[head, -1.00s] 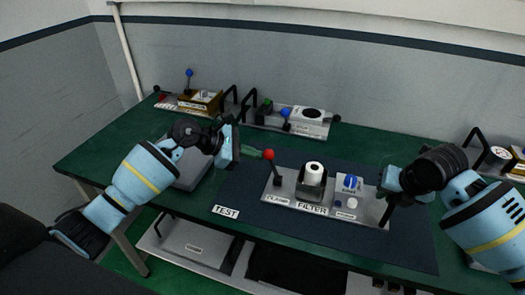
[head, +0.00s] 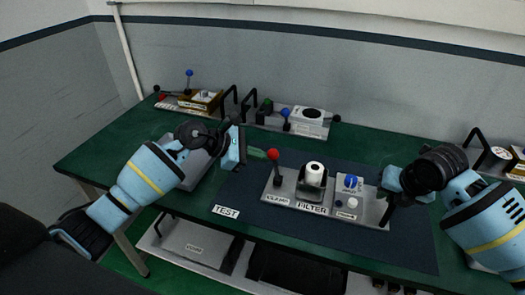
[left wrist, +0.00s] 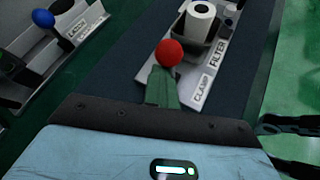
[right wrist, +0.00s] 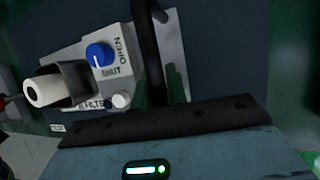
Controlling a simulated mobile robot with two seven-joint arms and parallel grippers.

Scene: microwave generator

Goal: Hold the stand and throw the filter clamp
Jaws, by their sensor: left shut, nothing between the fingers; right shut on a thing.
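The filter stand is a grey plate (head: 372,214) on the dark blue mat, with a FILTER label and a white roll (head: 314,168) in a dark holder. At its left end stands the clamp lever with a red ball (head: 273,154), tilted slightly left. My left gripper (head: 259,153) is shut and empty, its green fingertips at the ball's left side. The left wrist view shows the ball (left wrist: 169,52) right at the fingertips (left wrist: 161,82); contact is hard to tell. My right gripper (right wrist: 170,85) is shut on the stand's black handle (right wrist: 149,45) at the right end.
A blue OPEN/SHUT knob (head: 351,182) and a small white knob (head: 353,202) sit on the stand. Other stands with blue-ball levers (head: 285,113) line the table's back. A TEST label (head: 226,212) lies at the front-left. The mat before the stand is clear.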

